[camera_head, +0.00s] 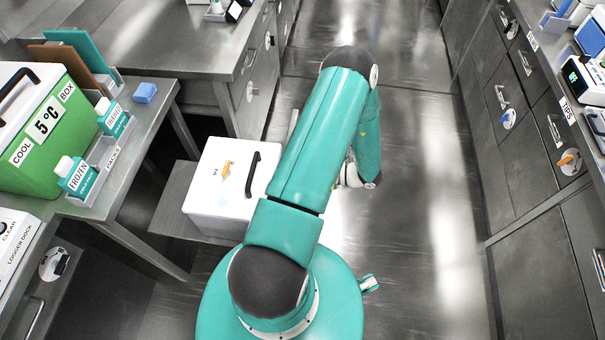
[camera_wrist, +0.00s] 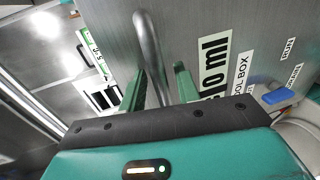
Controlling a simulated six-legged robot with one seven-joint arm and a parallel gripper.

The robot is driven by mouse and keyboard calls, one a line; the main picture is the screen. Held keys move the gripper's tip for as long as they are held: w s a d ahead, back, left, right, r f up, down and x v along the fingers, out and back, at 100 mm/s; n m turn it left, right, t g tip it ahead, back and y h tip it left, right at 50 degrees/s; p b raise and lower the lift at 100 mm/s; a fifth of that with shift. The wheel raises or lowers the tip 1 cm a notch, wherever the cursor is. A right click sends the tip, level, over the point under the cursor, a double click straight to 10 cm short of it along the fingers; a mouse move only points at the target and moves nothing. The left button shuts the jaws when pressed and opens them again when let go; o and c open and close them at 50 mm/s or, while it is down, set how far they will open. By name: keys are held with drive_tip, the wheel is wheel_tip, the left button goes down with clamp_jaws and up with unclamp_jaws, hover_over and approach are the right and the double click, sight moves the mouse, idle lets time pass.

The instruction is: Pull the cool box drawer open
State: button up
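In the wrist view, a grey metal drawer front (camera_wrist: 205,25) carries the labels "OL BOX" and "ml", both partly cut off or covered. A curved metal bar handle (camera_wrist: 147,40) stands out from it. My gripper (camera_wrist: 158,85) is open, its two green fingers apart on either side of the handle's near part. I cannot tell whether either finger touches the bar. In the head view my teal arm hides the drawer, and the gripper is mostly hidden behind it. The green cool box (camera_head: 45,130), marked "5 °C", stands on the left bench.
A white lidded box (camera_head: 215,205) with a black handle sits on a low shelf left of my arm. Drawer cabinets (camera_head: 520,150) line the right side. The aisle floor (camera_head: 420,130) between is clear.

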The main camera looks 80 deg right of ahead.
drive_tip(key=v, duration=1.3)
drive_tip(key=shift+s, duration=0.4)
